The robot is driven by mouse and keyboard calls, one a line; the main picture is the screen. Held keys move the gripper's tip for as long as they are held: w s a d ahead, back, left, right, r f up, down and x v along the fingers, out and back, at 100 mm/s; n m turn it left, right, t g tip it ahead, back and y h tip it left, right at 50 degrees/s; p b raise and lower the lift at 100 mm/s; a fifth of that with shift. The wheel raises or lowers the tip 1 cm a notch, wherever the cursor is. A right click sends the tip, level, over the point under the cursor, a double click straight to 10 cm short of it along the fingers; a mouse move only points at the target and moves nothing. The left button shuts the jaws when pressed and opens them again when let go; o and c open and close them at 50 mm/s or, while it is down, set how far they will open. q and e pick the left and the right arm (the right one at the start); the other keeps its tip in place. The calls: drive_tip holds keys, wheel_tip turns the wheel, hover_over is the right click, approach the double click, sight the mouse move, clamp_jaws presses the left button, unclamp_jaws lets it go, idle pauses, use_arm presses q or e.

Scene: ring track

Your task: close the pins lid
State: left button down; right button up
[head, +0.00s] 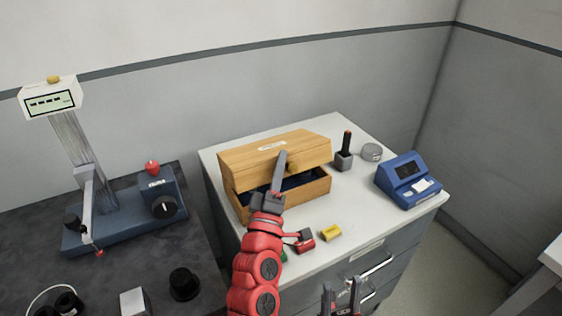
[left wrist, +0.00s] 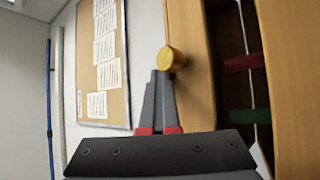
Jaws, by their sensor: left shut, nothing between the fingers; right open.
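The pins box is a wooden case (head: 314,188) on the white cabinet top. Its wooden lid (head: 240,161) with a small label is partly raised, leaving a dark gap at the front. The left wrist view shows the lid's round brass knob (left wrist: 172,58) and red and green items (left wrist: 243,62) in the gap. My left gripper (head: 282,154) is shut and empty in front of the lid. Its fingertips (left wrist: 159,74) are right by the knob; I cannot tell if they touch. My right gripper (head: 342,292) is open at the bottom edge, away from the box.
A black-handled stamp (head: 344,158), a grey round tin (head: 371,152) and a blue device (head: 407,181) stand right of the box. A yellow block (head: 330,233) and a red block (head: 303,244) lie in front. A measuring stand (head: 120,218) is on the dark table.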

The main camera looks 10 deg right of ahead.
use_arm(q)
drive_tip(key=shift+a+f, duration=0.1)
drive_tip(key=shift+f, duration=0.3)
drive_tip(key=v, duration=0.5)
drive_tip(key=p+v, duration=0.1)
drive_tip(key=v, duration=0.9)
drive_tip(key=shift+s+a+r, duration=0.15)
drive_tip(key=shift+s, duration=0.3)
drive_tip(key=shift+s+a+f+p, duration=0.25)
drive_tip(key=shift+s+f+p, duration=0.1)
drive_tip(key=shift+s, duration=0.2)
